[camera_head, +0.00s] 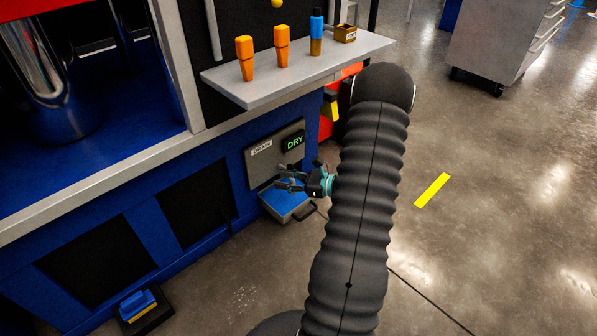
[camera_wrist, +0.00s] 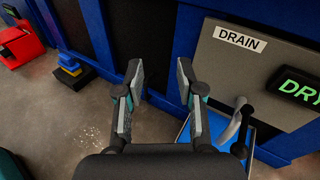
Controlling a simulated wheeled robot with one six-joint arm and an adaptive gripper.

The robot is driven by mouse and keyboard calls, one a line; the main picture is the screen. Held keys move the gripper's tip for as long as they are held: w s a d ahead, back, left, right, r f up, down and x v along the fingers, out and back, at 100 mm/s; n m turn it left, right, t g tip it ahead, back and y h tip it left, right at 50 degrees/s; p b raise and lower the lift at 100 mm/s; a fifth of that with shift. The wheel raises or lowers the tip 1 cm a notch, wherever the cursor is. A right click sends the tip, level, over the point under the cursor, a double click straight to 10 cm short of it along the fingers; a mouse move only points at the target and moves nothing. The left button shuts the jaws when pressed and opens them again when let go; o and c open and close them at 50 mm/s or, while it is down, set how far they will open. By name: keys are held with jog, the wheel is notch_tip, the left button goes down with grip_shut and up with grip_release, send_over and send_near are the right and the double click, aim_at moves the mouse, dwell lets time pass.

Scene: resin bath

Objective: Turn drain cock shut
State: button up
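The grey drain panel (camera_wrist: 245,75) has a "DRAIN" label and a green "DRY" display (camera_wrist: 302,87); the head view also shows this panel (camera_head: 258,168) low on the blue cabinet.
A blue tray (camera_head: 284,201) sits below the panel. A blue-and-yellow pedal (camera_head: 138,305) lies on the floor left.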

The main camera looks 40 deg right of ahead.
jog(key=s+d+f+m+t+h+p, duration=0.1)
jog(key=s+d+f+m+t+h, duration=0.35)
jog(key=d+f+m+h, duration=0.6)
jog(key=w, duration=0.4)
jog(key=w+d+y, duration=0.1)
jog(key=w, duration=0.3)
jog(key=w+n+y, duration=0.1)
jog(key=w, duration=0.3)
jog(key=shift+w+d+f, duration=0.2)
jog(key=shift+w+f, duration=0.05)
jog(key=shift+w, duration=0.15)
grip_shut()
